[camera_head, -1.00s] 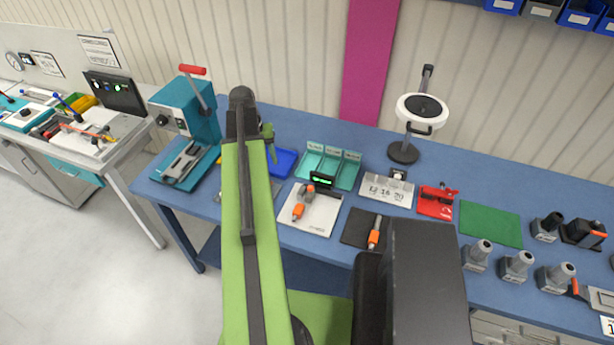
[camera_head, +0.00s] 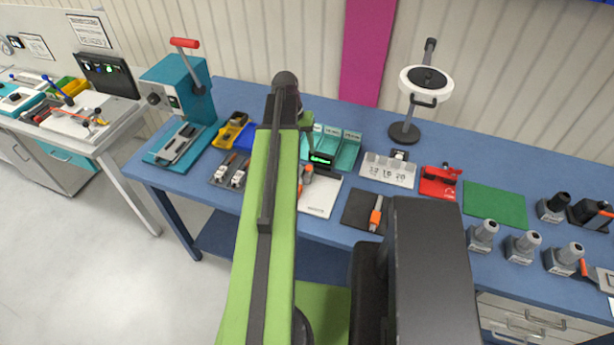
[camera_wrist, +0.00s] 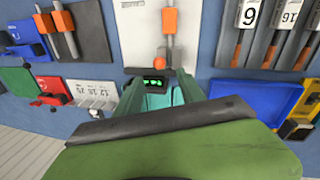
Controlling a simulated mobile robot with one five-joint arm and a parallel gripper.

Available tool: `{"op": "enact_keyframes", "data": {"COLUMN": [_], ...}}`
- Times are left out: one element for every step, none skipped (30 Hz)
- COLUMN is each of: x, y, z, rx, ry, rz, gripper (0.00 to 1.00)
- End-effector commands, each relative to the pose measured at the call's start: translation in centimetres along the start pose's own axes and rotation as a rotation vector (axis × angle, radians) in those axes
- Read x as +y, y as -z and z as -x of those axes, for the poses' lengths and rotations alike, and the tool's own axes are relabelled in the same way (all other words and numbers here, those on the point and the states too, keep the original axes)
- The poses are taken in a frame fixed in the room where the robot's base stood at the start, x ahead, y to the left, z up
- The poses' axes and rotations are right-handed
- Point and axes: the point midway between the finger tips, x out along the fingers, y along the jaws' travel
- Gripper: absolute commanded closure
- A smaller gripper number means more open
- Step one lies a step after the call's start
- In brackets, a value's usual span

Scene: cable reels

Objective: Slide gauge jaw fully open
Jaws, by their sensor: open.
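The gauge is a white plate (camera_head: 320,197) on the blue bench, with a small dark display (camera_head: 322,159) lit green behind it. Its orange-and-grey slider (camera_head: 306,174) is partly hidden by my arm in the head view. In the wrist view the white plate (camera_wrist: 138,35), the orange slide block (camera_wrist: 169,20), an orange knob (camera_wrist: 159,62) and the display (camera_wrist: 153,83) show. My gripper (camera_head: 306,122) is open, beyond and above the gauge, and appears apart from it. Its fingertips are hard to make out. A green part with a dark edge fills the bottom of the wrist view.
A teal tray (camera_head: 347,150) stands behind the gauge. A dark mat (camera_head: 357,207) with an orange-handled tool lies right of it. A numbered holder (camera_head: 388,171), a red fixture (camera_head: 439,182) and a magnifier lamp (camera_head: 404,132) are farther right. A teal press (camera_head: 178,95) stands left.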

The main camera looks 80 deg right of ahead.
Motion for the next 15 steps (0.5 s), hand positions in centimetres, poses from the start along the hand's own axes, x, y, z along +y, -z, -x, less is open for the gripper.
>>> {"op": "enact_keyframes", "data": {"x": [-0.2,-0.2,-0.2,-0.2,-0.2,-0.2,-0.2,-0.1,-0.1,-0.1,-0.1,-0.1,-0.1,0.0,0.0], "y": [0.0,0.0,0.0,0.0,0.0,0.0,0.0,0.0,0.0,0.0,0.0,0.0,0.0,0.0,0.0], "z": [-2.2,-2.8,-3.6,-4.2,-4.9,-5.7,-6.3,-6.9,-7.6,-8.1,-8.5,-8.9,-9.1,-9.2,-9.3], "rx": [0.0,0.0,0.0,0.0,0.0,0.0,0.0,0.0,0.0,0.0,0.0,0.0,0.0,0.0,0.0], "ry": [0.0,0.0,0.0,0.0,0.0,0.0,0.0,0.0,0.0,0.0,0.0,0.0,0.0,0.0,0.0], "rz": [-0.001,-0.001,-0.001,-0.001,-0.001,-0.001,-0.001,-0.001,-0.001,-0.001,-0.001,-0.001,-0.001,-0.001,0.0], "gripper": [0.54,0.54,0.54,0.54,0.54,0.54,0.54,0.54,0.54,0.54,0.54,0.54,0.54,0.54,0.54]}}
